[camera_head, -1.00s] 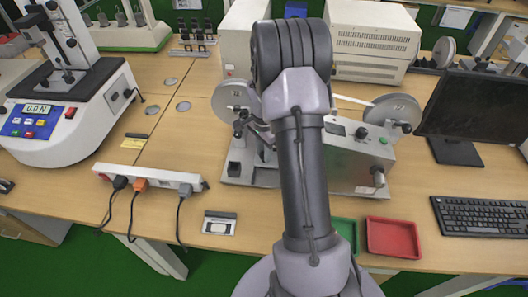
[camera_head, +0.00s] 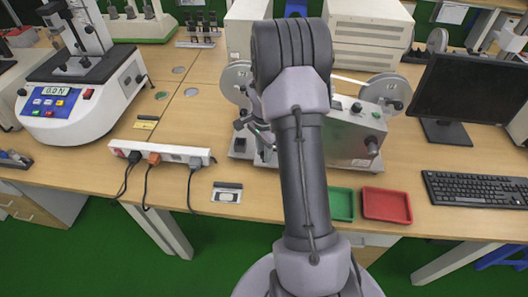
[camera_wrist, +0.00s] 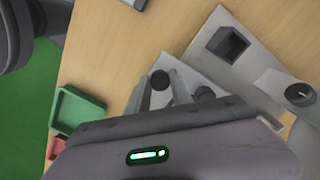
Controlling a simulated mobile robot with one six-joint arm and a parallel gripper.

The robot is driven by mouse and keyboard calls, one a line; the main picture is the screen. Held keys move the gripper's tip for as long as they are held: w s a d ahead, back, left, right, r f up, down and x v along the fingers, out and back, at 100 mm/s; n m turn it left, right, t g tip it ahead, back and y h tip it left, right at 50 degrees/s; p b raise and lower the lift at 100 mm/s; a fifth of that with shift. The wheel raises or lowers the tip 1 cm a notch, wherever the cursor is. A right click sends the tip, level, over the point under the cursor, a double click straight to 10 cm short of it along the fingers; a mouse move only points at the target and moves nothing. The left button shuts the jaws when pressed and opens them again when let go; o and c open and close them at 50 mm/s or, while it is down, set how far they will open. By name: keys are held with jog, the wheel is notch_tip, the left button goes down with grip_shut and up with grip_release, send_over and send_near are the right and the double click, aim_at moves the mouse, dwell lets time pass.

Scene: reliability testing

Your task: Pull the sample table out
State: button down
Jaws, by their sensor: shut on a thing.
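The tester with the sample table is a grey metal machine (camera_head: 345,140) with white discs, standing on the desk behind my arm in the head view. In the wrist view, its pale metal base plate (camera_wrist: 215,60) carries a black square holder (camera_wrist: 231,44). My gripper (camera_wrist: 170,88) is shut on a small part of the sample table (camera_wrist: 160,80), near a dark round knob (camera_wrist: 205,93). In the head view my arm covers most of the gripper and the middle of the machine. How far out the table stands cannot be told.
A green tray (camera_head: 342,204) and a red tray (camera_head: 386,205) lie at the desk's front edge, right of my arm. A power strip (camera_head: 160,152) with cables is at the left. A monitor (camera_head: 468,92) and keyboard (camera_head: 475,188) stand at the right. Green floor is free in front.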

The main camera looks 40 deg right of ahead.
jog(key=c, duration=1.1)
grip_release()
jog(key=shift+d, duration=0.1)
jog(key=shift+c, duration=0.2)
notch_tip(320, 180, up, 17)
jog(key=p, duration=0.6)
jog(key=shift+r, duration=0.2)
